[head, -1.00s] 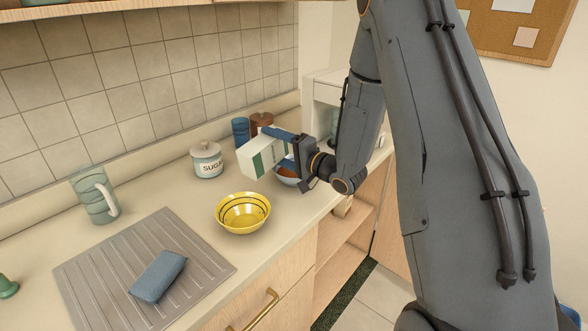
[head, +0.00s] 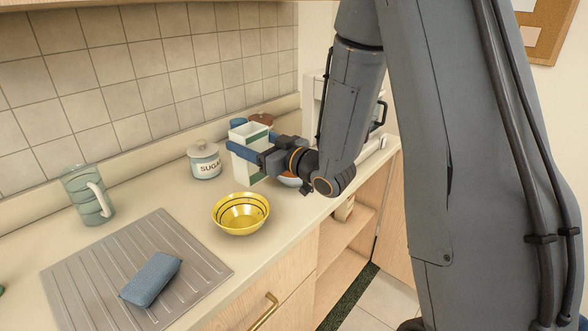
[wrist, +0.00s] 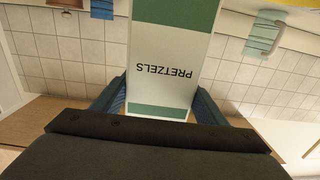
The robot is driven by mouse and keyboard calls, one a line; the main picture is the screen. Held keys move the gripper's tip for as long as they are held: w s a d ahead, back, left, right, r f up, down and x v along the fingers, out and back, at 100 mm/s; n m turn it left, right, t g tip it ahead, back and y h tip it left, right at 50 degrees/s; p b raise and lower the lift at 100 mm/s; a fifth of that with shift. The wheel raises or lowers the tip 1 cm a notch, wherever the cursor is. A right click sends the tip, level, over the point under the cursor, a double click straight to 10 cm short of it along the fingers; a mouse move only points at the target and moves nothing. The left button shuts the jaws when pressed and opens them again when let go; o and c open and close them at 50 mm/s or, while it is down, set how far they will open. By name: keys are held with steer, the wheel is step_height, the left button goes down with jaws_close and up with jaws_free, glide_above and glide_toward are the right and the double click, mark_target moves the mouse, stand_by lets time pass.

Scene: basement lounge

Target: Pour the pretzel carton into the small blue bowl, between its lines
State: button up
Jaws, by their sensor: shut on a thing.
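The pretzel carton (head: 243,168), white with green bands, stands nearly upright in my gripper (head: 248,154), above the counter. Its open top shows in the head view, but its inside cannot be made out. In the wrist view the carton (wrist: 174,62) sits between both fingers, its PRETZELS lettering upside down.
A yellow bowl (head: 240,226) with dark lines stands in front of the carton. A sugar jar (head: 205,163) is at left, with a blue cup (head: 237,123) and brown jar (head: 262,118) behind. A glass pitcher (head: 86,195), drainboard (head: 75,275) and blue cloth (head: 151,278) are farther left.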

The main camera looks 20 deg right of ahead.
steer(key=shift+d+r, duration=0.1)
steer(key=shift+r, duration=0.05)
step_height(320, 180, up, 5)
steer(key=p, duration=0.3)
steer(key=shift+p, duration=0.3)
